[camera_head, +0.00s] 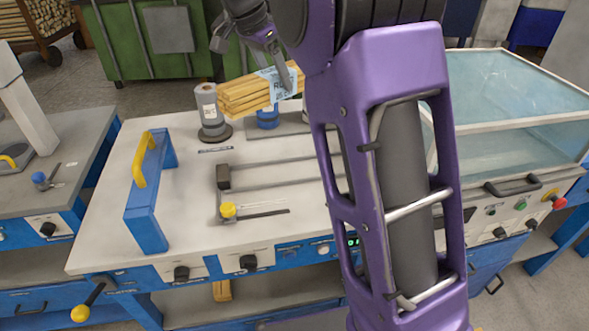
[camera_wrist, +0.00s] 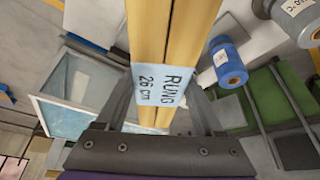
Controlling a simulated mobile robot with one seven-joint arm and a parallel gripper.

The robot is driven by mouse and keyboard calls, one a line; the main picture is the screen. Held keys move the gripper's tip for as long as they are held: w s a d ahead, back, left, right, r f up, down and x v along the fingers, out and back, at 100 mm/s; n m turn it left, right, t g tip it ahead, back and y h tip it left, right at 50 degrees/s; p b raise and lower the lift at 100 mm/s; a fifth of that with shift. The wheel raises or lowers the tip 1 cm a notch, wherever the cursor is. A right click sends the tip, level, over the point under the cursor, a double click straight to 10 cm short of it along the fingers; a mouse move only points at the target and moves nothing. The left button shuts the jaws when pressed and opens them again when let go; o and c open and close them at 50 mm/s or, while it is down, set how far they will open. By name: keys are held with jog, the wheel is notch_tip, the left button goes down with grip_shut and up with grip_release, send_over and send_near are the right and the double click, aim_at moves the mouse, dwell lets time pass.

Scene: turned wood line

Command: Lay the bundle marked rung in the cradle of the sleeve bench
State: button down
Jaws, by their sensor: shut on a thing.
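The bundle of pale wooden sticks (camera_head: 240,95) is held in the air above the back of the middle bench, lying roughly level. It also runs up the middle of the wrist view (camera_wrist: 165,30), where its pale blue label (camera_wrist: 160,88) reads "RUNG 26 cm". My gripper (camera_head: 277,66) is shut on the bundle around the label, with a finger on each side. The middle bench (camera_head: 185,215) has a pale top and blue frame. Dark parallel rails with end blocks (camera_head: 224,178) lie on its top, partly hidden by my arm; I cannot tell whether they are the cradle.
A grey labelled roll (camera_head: 208,108) and a blue roll (camera_head: 267,117) stand at the bench's back, near the bundle. A blue upright with a yellow handle (camera_head: 149,190) stands at the left. A clear-lidded box (camera_head: 510,105) is at the right. The bench's front left top is clear.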

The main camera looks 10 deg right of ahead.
jog(key=shift+s+d+f+m+g+h+b, duration=0.15)
jog(key=shift+d+f+m+g+b, duration=0.5)
jog(key=shift+f, duration=3.05)
jog(key=shift+s+d+f+m+g+h+b, duration=0.2)
jog(key=shift+d+f+m+b, duration=0.85)
jog(key=shift+f, duration=2.65)
jog(key=shift+s+d+f+m+g+y+b, duration=0.1)
jog(key=shift+s+d+f+m+g+b, duration=0.2)
jog(key=shift+f+m, duration=2.2)
notch_tip(320, 180, down, 2)
jog(key=shift+f+n, duration=0.25)
jog(key=shift+n, duration=0.95)
jog(key=shift+f, duration=0.15)
grip_release()
jog(key=p+v, duration=0.2)
jog(key=v, duration=1)
